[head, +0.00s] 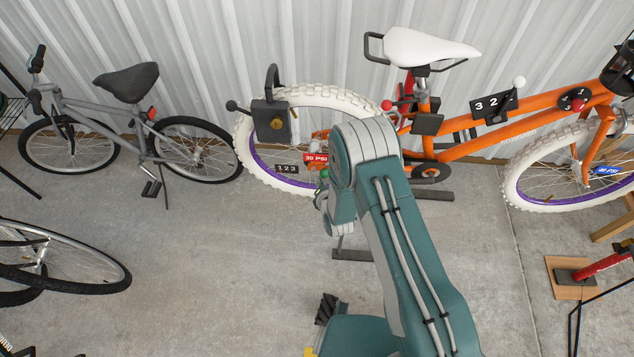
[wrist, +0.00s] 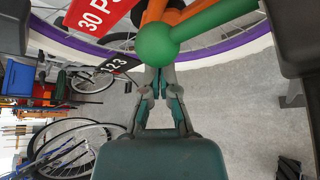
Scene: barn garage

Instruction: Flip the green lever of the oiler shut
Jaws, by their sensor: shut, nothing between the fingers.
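The green lever (wrist: 208,20) shows large at the top of the wrist view, with a round green knob (wrist: 157,45) at its near end. The lever slants from the knob up to the right. My gripper (wrist: 159,72) is shut and empty, its tips just below the knob; I cannot tell whether they touch it. In the head view, a small green bit (head: 324,174) shows beside my arm, by the rear wheel of the orange bicycle. My arm hides most of the oiler there, and my gripper (head: 327,222) is only partly visible.
The orange bicycle (head: 520,112) stands against the corrugated wall, with a padlock (head: 271,122) at its white rear tyre (head: 248,150). A red 30 PSI tag (wrist: 97,14) hangs close left of the lever. A grey bicycle (head: 100,125) stands left. The middle floor is clear.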

